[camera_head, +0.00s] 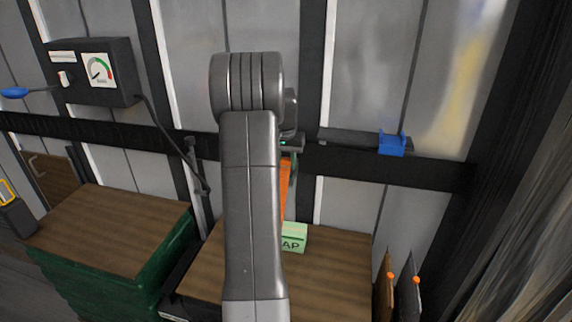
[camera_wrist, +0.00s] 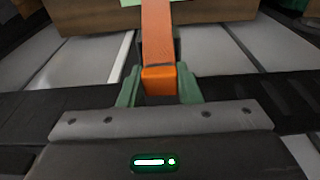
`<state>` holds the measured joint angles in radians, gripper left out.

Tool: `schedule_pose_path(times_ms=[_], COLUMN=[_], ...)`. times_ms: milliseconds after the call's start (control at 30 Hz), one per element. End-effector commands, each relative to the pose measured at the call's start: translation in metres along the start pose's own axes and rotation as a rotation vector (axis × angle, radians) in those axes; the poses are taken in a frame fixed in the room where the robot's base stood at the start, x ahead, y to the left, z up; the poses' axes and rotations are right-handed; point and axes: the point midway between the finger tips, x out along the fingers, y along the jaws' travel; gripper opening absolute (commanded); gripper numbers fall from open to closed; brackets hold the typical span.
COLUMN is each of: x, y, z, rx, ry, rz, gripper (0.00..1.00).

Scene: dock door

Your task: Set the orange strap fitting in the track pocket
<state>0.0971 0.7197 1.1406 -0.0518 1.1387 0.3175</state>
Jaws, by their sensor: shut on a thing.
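The orange strap fitting (camera_wrist: 160,50) is a long orange bar between the two green fingers of my gripper (camera_wrist: 160,88) in the wrist view. The fingers are shut on it near its close end, and its far part runs up out of the picture. In the head view a strip of the orange fitting (camera_head: 285,176) shows just right of my arm, which hides the rest and most of my gripper (camera_head: 291,148). A dark track (camera_head: 350,137) with a blue block (camera_head: 392,145) on its right end lies along the wall. I cannot make out the pocket.
A green crate (camera_head: 95,280) with a wooden top is at left. A gauge box (camera_head: 94,72) hangs on the wall. Two orange-tipped panels (camera_head: 404,285) stand at right.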

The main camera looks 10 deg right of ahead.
Motion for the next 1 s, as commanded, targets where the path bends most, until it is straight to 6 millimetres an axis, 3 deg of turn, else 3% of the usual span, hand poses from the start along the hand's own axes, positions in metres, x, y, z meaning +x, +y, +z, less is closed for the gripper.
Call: schedule_pose_path(times_ms=[100,433,467,567,833,1000], x=[0.013,0.017,0.017,0.016,0.016,0.004], y=[0.0,0.0,0.0,0.0,0.0,0.0], z=[0.002,0.003,0.003,0.003,0.003,0.002], rx=[0.0,0.0,0.0,0.0,0.0,0.0], ry=[-0.001,0.0,0.0,0.0,0.0,0.002], rz=[0.001,0.0,0.0,0.0,0.0,-0.001], gripper=[0.06,0.06,0.33,0.52,0.52,0.52])
